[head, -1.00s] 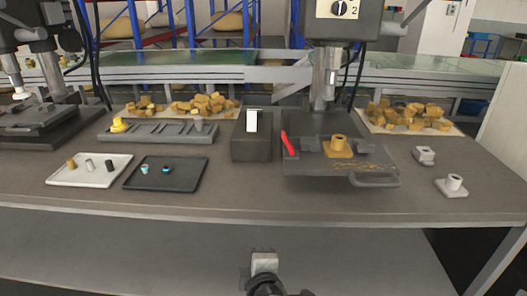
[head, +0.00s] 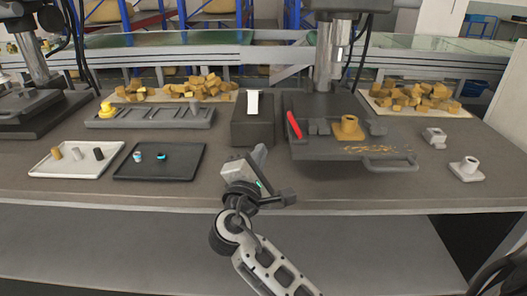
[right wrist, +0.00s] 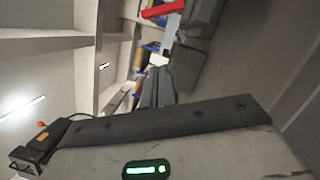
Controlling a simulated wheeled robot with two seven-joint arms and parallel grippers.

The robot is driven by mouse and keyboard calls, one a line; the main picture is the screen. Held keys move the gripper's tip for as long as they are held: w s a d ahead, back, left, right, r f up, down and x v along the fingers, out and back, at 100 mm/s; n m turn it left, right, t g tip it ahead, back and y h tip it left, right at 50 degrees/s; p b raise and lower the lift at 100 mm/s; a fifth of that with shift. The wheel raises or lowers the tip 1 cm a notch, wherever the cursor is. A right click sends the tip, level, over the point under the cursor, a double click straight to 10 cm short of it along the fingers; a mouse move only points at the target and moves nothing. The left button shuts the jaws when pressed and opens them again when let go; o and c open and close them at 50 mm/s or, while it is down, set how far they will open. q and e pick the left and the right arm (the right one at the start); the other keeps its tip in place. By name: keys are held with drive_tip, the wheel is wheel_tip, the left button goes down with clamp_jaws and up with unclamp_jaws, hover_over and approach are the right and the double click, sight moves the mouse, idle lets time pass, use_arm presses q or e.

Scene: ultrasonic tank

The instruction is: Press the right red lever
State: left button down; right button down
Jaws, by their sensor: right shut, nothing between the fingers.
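A red lever (head: 294,125) stands tilted at the left edge of the dark machine base (head: 330,153), beside the yellow fixture; it also shows at the top of the right wrist view (right wrist: 163,9). It is the only red lever I see. My right gripper (head: 260,152) is over the table's front part, in front of the dark box, below and left of the lever and apart from it. It is shut and empty. Its dark fingers show in the right wrist view (right wrist: 157,85). My left gripper is in no view.
The dark box (head: 252,130) with a white top piece stands left of the lever. A white tray (head: 78,172) and a black tray (head: 185,175) with small parts lie on the left. The machine's metal column (head: 329,58) rises behind. White fittings (head: 466,168) stand on the right.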

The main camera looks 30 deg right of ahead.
sight(295, 125)
use_arm(q)
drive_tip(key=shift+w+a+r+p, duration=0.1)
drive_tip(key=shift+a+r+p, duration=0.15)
drive_tip(key=shift+p, duration=0.75)
use_arm(e)
drive_tip(key=w+d+r, duration=0.2)
drive_tip(key=w+d, duration=0.1)
drive_tip(key=d, duration=0.5)
drive_tip(key=shift+w+r, duration=0.2)
drive_tip(key=shift+r, duration=0.15)
drive_tip(key=shift+d+r+m, duration=0.1)
drive_tip(key=shift+r+m, duration=0.05)
drive_tip(key=shift+m, duration=0.25)
